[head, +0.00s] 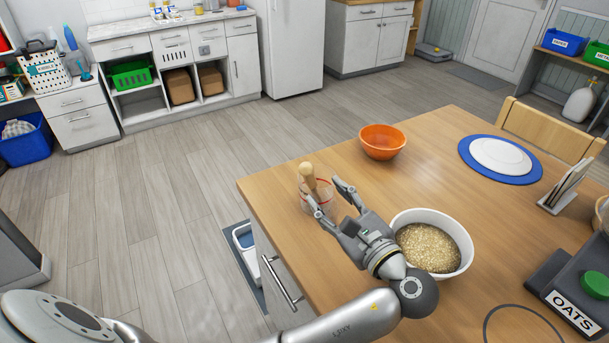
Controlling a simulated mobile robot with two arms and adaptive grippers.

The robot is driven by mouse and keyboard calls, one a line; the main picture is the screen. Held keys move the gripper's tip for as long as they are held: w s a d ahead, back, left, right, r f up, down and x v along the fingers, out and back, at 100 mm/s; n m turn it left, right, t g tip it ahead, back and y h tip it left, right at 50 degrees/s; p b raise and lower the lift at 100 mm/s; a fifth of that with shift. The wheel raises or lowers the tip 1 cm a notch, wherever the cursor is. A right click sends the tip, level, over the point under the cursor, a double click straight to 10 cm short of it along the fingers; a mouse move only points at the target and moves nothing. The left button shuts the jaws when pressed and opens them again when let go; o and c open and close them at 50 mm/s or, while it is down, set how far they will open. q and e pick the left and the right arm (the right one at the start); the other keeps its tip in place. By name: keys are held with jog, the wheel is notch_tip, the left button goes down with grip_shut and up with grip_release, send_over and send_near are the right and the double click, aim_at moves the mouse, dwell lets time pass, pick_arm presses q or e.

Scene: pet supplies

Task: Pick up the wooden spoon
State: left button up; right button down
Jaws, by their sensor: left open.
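The wooden spoon (307,174) stands roughly upright in a clear cup (320,191) with a red rim near the left edge of the wooden table. The spoon's rounded top sticks up above the cup. My left gripper (328,199) is open, with its fingers spread close to the cup. One finger overlaps the cup in the picture; I cannot tell whether it touches. The gripper's fingertips lie a little below and right of the spoon's top in the picture. My right gripper is not in view.
A white bowl of oats (398,226) stands right of my left gripper. An orange bowl (382,150) is behind it. A white plate on a blue mat (465,160), a card holder (549,208) and a dark OATS container (545,275) are farther right. The table's middle is clear.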

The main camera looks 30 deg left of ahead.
aim_at(312, 181)
pick_arm(q)
jog(key=x, duration=0.3)
jog(key=shift+a+r+p, duration=0.15)
jog(key=shift+p, duration=0.15)
jog(key=shift+w+a, duration=0.2)
jog(key=shift+a, duration=0.1)
jog(key=x, duration=0.1)
jog(key=p+x, duration=0.1)
jog(key=x, duration=0.3)
jog(key=shift+f, duration=0.3)
jog(key=shift+w+a+f, duration=0.1)
jog(key=shift+a, duration=0.15)
jog(key=shift+d, duration=0.1)
grip_shut()
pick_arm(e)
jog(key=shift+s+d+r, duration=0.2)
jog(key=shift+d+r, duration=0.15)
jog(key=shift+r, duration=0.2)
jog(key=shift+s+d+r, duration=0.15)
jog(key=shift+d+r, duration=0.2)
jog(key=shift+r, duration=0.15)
